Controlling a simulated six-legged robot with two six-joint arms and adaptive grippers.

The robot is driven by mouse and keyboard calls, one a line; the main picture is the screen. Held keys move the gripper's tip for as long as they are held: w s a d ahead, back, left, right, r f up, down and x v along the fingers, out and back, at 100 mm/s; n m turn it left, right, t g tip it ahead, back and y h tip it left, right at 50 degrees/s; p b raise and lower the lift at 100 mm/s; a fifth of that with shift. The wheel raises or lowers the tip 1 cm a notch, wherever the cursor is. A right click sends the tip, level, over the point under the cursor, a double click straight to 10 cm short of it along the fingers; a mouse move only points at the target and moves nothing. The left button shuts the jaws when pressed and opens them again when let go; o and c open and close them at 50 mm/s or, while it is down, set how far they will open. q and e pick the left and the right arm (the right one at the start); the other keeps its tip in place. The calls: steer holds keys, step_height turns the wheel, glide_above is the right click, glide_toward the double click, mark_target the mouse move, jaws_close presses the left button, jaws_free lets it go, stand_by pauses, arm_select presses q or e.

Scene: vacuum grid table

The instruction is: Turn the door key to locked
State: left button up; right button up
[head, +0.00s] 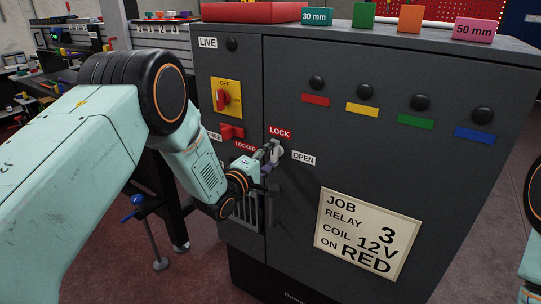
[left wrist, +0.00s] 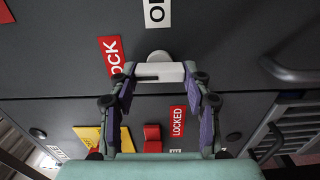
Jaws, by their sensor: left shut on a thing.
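The door key (head: 277,150) is a pale grey bar on the front of the dark cabinet (head: 300,170). A red LOCK label (head: 280,132) is above it and a white OPEN label (head: 303,158) to its right. My left gripper (head: 268,154) is shut on the key. In the left wrist view the key (left wrist: 158,71) lies crosswise between the fingertips of my left gripper (left wrist: 160,74), one at each end, its length running roughly towards the LOCK label (left wrist: 110,56). In the head view the fingers partly hide the key. My right gripper is not in view.
A yellow switch plate (head: 232,92) and a red lever (head: 231,132) with a LOCKED label (head: 245,146) are left of the key. A door handle (left wrist: 290,70) sticks out near the gripper. Coloured blocks (head: 410,18) stand on the cabinet top.

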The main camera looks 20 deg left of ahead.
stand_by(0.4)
arm_select(q)
steer(key=o, duration=1.2)
steer(key=shift+c, duration=0.2)
steer(key=shift+s, duration=0.1)
steer(key=v, duration=1.1)
steer(key=shift+s, duration=0.4)
steer(key=shift+a, duration=0.15)
